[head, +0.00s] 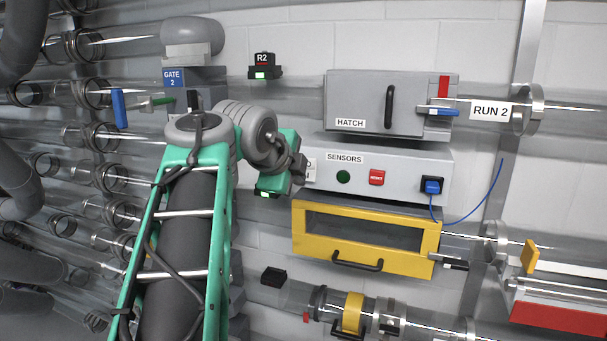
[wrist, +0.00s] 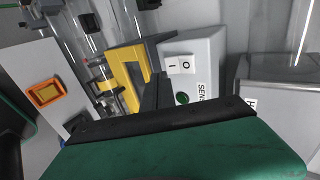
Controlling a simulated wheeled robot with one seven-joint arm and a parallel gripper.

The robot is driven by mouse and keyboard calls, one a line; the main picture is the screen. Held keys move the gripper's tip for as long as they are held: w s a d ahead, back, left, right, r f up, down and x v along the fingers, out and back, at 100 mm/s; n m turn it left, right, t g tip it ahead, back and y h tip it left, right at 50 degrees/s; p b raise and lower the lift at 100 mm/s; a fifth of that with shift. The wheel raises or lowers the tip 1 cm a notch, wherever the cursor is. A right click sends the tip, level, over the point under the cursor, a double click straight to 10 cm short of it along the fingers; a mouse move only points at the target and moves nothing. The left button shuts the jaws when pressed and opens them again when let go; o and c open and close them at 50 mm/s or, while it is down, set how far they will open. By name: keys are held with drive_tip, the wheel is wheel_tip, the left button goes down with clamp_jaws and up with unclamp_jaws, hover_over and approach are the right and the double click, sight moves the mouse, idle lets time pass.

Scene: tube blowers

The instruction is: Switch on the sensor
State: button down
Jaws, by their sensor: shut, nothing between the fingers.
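The grey sensor box (head: 403,165), labelled SENSORS, is mounted on the wall right of my gripper (head: 299,170) in the head view. Its front has a round dark green light or button (head: 343,177), a red button (head: 377,177) and a blue plug (head: 431,186). A white plate marked I and O (wrist: 181,65) shows on the box in the wrist view; in the head view my gripper partly covers it. My gripper (wrist: 157,82) is shut and empty, its dark fingers just beside the plate. I cannot tell whether they touch it, and any switch lever there is hidden.
A grey hatch box (head: 350,103) with a black handle is above the sensor box. A yellow framed drawer (head: 300,228) is close below. A blue cable (head: 472,216) hangs at the right. Clear tubes run along the wall. An orange button panel (wrist: 46,92) shows in the wrist view.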

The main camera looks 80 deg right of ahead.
sight(308, 178)
drive_tip(key=d, duration=0.1)
drive_tip(key=d+p, duration=0.1)
drive_tip(key=d, duration=0.2)
drive_tip(key=shift+s+f+p, duration=0.2)
drive_tip(key=shift+f+p, duration=0.05)
drive_tip(key=shift+p, duration=0.1)
drive_tip(key=shift+f, duration=0.1)
